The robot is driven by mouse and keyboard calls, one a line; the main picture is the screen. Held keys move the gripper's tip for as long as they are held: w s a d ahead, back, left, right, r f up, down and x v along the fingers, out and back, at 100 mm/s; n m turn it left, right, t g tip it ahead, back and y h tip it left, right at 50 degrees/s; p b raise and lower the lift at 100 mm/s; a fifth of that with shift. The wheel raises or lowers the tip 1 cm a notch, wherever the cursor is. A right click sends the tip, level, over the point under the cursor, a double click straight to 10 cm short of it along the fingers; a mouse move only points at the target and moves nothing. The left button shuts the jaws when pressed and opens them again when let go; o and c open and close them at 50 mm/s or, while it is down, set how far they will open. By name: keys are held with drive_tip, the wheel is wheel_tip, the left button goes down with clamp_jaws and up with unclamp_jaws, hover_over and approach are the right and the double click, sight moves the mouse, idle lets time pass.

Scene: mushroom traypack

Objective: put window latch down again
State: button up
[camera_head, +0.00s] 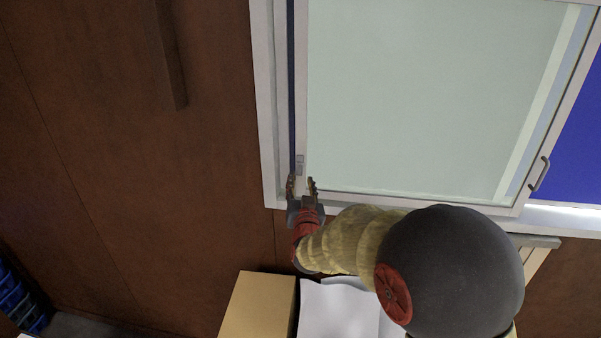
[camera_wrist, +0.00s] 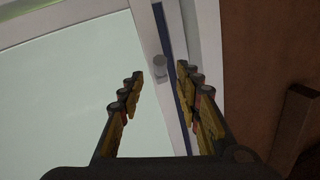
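The window latch (camera_head: 299,164) is a small grey piece on the left upright of the white window frame, near its bottom corner. In the wrist view the latch (camera_wrist: 160,66) is a small light knob on the frame, beyond and between my fingertips. My gripper (camera_head: 302,182) is open, its fingers pointing at the frame just below the latch in the head view. In the wrist view my gripper (camera_wrist: 158,80) has a clear gap between its fingers, with nothing held. I cannot tell whether a finger touches the latch.
The window pane (camera_head: 430,95) fills the upper right, with a dark handle (camera_head: 540,174) at its right edge. A brown wall (camera_head: 130,160) with a wooden bar (camera_head: 168,60) is on the left. A tan box (camera_head: 258,306) and white sheets (camera_head: 340,308) lie below my arm.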

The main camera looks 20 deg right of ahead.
sight(300, 173)
drive_tip(key=shift+p+x, duration=0.65)
drive_tip(key=shift+x, duration=2.1)
drive_tip(key=shift+c, duration=0.9)
clamp_jaws()
